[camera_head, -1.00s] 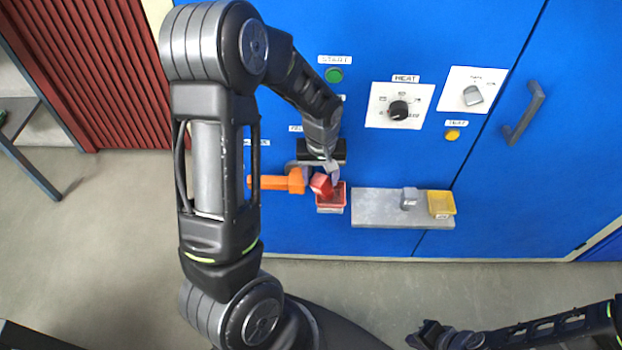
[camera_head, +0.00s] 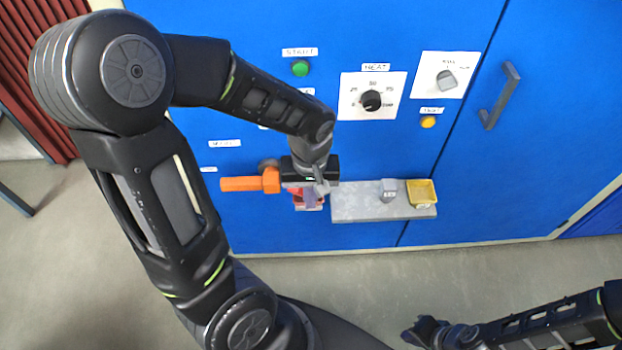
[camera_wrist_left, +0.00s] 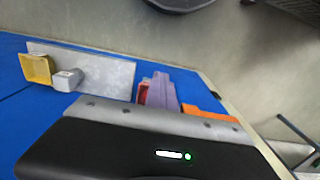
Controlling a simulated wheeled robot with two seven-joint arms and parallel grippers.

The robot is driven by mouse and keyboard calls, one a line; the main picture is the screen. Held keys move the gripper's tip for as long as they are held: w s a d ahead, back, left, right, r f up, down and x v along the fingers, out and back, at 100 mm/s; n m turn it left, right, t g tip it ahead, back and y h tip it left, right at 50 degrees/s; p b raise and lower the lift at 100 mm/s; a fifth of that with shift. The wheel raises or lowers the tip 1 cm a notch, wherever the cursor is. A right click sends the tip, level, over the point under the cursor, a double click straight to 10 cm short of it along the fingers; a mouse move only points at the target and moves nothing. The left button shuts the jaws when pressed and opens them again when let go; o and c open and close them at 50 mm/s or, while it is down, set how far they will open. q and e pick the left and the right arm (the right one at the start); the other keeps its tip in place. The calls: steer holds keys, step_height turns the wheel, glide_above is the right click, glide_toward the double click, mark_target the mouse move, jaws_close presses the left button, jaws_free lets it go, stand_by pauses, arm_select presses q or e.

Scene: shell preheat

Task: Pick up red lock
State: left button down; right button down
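My left gripper (camera_head: 312,188) is at the small red tray (camera_head: 309,206) on the blue cabinet front. In the left wrist view, a greyish-purple finger (camera_wrist_left: 163,90) overlaps red parts of the tray area (camera_wrist_left: 143,93). The red lock is largely hidden behind the fingers; a bit of red (camera_head: 295,191) shows beside them in the head view, and I cannot tell whether it is lock or tray. Whether the left fingers are closed on it is not visible. My right gripper (camera_head: 424,331) is low at the bottom right, away from the cabinet, its fingers too dark to read.
An orange handle (camera_head: 250,182) sticks out just left of the tray. Above are a heat knob (camera_head: 371,100), buttons and a grey door handle (camera_head: 501,96).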

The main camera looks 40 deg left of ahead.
arm_select(q)
steer(key=s+d+b, duration=0.6)
steer(key=s+b, duration=0.3)
steer(key=b, duration=0.1)
steer(key=shift+d, duration=0.35)
steer(key=shift+r, duration=0.1)
steer(key=shift+c, duration=2.2)
jaws_free()
step_height(320, 180, up, 8)
steer(key=p, duration=0.1)
steer(key=shift+p, duration=0.4)
